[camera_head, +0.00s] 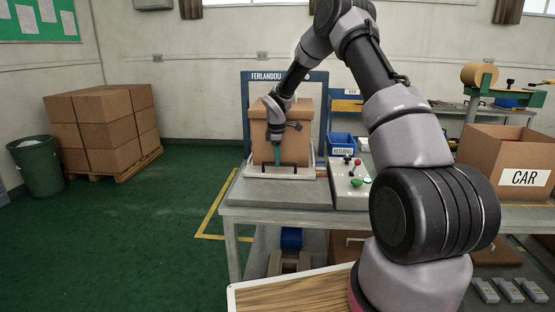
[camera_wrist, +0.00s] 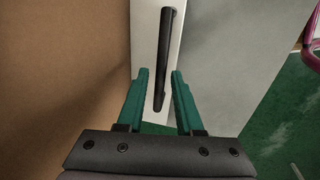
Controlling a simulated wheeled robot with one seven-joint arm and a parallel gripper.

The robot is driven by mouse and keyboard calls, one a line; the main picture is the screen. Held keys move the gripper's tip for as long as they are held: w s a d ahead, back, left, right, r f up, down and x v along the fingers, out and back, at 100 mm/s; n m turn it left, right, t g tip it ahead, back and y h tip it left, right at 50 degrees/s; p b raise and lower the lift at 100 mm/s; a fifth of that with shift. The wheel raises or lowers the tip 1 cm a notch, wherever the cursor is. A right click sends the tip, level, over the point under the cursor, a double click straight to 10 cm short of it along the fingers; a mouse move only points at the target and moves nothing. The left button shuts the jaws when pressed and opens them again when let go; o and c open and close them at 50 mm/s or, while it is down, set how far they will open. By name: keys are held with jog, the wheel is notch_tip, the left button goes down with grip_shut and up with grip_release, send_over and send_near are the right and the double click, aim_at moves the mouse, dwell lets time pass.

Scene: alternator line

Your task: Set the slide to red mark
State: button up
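My gripper (camera_head: 277,158) is at the front face of a cardboard box, low over a white plate with black handles (camera_head: 282,172). In the wrist view my gripper (camera_wrist: 160,74) has its two teal fingers apart. A black bar handle (camera_wrist: 165,45) on a white surface (camera_wrist: 144,40) shows between them, with a gap on each side. I cannot tell how deep the handle lies between the fingers. I cannot make out which part is the slide, and no red mark is clear in either view.
The cardboard box (camera_head: 262,125) stands in a blue frame (camera_head: 246,90) on the grey bench (camera_head: 300,193). A control panel (camera_head: 346,190) with red and green buttons and a blue bin (camera_head: 341,142) are to the right. A carton marked CAR (camera_head: 490,160) is farther right.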

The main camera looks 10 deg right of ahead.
dwell(0.3)
notch_tip(320, 180, up, 10)
jog(key=s, duration=0.2)
jog(key=shift+a+r, duration=0.25)
jog(key=shift+a, duration=0.1)
